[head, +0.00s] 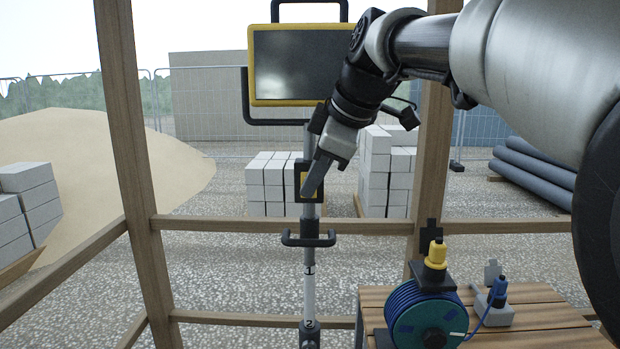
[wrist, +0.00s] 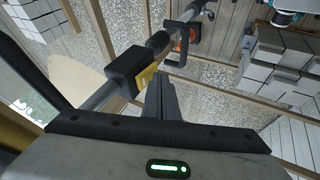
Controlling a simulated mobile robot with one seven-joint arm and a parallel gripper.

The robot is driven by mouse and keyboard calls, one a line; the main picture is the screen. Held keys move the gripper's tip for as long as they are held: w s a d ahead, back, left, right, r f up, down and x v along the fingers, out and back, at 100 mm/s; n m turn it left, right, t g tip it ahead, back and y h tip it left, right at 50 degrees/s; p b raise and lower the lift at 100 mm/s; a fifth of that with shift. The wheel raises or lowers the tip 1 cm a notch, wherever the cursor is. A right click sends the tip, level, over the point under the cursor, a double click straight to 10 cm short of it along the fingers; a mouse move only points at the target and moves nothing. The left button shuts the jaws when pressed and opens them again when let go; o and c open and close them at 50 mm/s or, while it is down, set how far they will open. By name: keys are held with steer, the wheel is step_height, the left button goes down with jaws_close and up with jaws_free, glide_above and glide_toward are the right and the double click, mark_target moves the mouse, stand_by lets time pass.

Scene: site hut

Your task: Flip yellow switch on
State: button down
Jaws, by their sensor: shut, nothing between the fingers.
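The yellow switch (head: 303,181) sits in a dark housing on the upright pole of a work lamp. In the wrist view its yellow face (wrist: 147,76) shows on the black box, just left of the fingers. My gripper (head: 312,190) is shut and empty, with its tips at the switch in the head view and partly covering it. In the wrist view my gripper (wrist: 165,85) is beside the yellow face; I cannot tell whether it touches. The lamp head (head: 300,62), with a yellow frame and dark panel, stands above. The switch's position cannot be made out.
A black handle (head: 308,239) juts from the pole below the switch. A wooden table (head: 535,319) at the lower right holds a blue cable reel (head: 427,318) and yellow and blue plugs. Wooden posts and rails (head: 270,225) frame the opening.

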stand_by(0.3)
steer(key=shift+w+f+t+b, duration=0.15)
steer(key=shift+w+t+b, duration=0.2)
steer(key=shift+b, duration=0.55)
steer(key=shift+s, duration=0.1)
steer(key=shift+r+p, duration=0.65)
steer(key=shift+r, duration=0.2)
steer(key=shift+s, duration=0.15)
